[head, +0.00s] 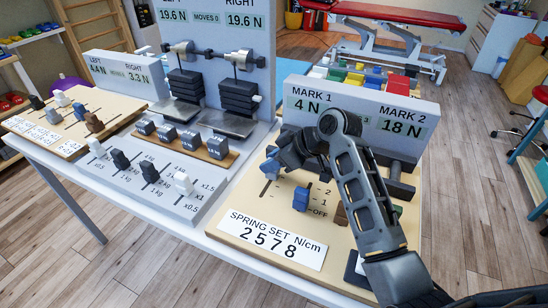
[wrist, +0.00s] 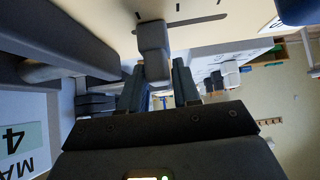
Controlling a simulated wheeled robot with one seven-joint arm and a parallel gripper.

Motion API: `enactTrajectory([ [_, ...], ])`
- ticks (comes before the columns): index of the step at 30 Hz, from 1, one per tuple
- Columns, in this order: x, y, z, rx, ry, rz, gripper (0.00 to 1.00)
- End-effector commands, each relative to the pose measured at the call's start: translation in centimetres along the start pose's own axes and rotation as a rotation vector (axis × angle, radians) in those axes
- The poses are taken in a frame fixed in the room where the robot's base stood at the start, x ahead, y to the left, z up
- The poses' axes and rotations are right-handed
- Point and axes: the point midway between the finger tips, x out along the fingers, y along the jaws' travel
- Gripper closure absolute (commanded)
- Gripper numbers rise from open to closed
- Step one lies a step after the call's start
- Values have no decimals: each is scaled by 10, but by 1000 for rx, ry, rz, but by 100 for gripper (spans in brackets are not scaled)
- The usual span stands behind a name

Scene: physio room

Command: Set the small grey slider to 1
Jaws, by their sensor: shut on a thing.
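The small grey slider (wrist: 152,50) is a grey block on a dark slot in a pale panel, in the wrist view. My gripper (wrist: 157,72) is shut on it, with one dark finger on each side. In the head view my gripper (head: 284,152) is over the far left of the pale wooden panel (head: 243,212), and it mostly hides the slider there. The panel has a scale reading 2, 1 and OFF. I cannot read which mark the held slider is at.
Behind is the display block (head: 408,106) reading MARK 1 4 N and MARK 2 18 N. A board with several sliders (head: 150,172) lies to the left.

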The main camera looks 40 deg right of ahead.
Motion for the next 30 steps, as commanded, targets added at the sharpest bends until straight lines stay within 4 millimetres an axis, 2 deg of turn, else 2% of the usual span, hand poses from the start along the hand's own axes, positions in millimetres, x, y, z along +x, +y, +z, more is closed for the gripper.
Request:
enactTrajectory([
  [3, -1, -21, -1, 0, -2, -8, 100],
  [5, -1, -26, -1, 0, -1, -6, 100],
  [13, 0, -26, 0, -1, 0, -2, 100],
  [14, 0, -26, 0, -1, 0, -2, 66],
  [18, 0, -26, 0, 0, 0, -2, 53],
  [26, -1, -26, 0, 0, 0, -3, 51],
  [30, -10, -26, 0, 0, 1, -2, 51],
])
